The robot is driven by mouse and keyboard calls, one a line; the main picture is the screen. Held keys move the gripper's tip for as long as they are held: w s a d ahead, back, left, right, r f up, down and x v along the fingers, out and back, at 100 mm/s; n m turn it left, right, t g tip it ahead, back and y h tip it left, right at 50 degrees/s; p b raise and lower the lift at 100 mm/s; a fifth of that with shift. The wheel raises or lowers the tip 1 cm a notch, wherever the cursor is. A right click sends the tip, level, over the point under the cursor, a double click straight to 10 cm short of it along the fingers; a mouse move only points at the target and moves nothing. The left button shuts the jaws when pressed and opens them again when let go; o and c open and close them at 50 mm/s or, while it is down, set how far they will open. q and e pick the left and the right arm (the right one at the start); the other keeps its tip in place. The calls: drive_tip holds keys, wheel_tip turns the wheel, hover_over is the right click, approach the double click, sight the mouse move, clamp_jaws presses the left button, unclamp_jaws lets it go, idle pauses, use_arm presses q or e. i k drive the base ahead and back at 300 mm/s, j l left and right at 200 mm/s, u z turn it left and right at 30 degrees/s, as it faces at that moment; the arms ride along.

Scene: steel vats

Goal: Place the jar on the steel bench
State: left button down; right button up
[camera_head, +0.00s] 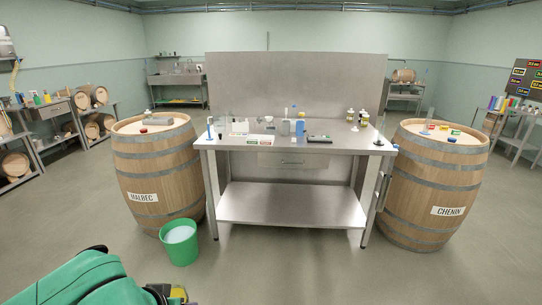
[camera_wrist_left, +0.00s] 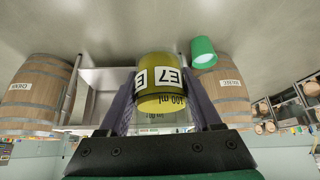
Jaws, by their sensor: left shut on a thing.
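A yellow jar (camera_wrist_left: 158,92) with a white label reading "E7" and the text "100 ml" is between the fingers of my left gripper (camera_wrist_left: 163,108), which is shut on it. In the head view the left gripper (camera_head: 174,293) is at the bottom edge, left of centre, with only a small yellow part of the jar (camera_head: 180,294) showing. It is well in front of the steel bench (camera_head: 352,145), which stands in the middle with a top, a lower shelf and a tall back panel. My right gripper is not in view.
A green bucket (camera_head: 180,246) stands on the floor left of the bench. A Malbec barrel (camera_head: 157,170) and a Chenin barrel (camera_head: 434,185) flank it. Small items and other jars (camera_head: 364,119) stand on the bench top. Its right part has bare room, and the lower shelf (camera_head: 290,205) is empty.

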sight(344, 141)
drive_tip(key=i+l+z, duration=0.2)
drive_tip(key=i, duration=0.35)
drive_tip(key=i+j+z, duration=0.1)
drive_tip(key=i+z, duration=0.15)
drive_tip(key=i, duration=0.25)
drive_tip(key=i+j+z, duration=0.2)
drive_tip(key=i, duration=0.35)
drive_tip(key=i+j+z, duration=0.2)
drive_tip(key=i, duration=0.3)
drive_tip(key=i+z, duration=0.75)
drive_tip(key=i+j+z, duration=0.15)
drive_tip(key=i+z, duration=0.2)
drive_tip(key=z, duration=0.15)
drive_tip(key=k, duration=0.05)
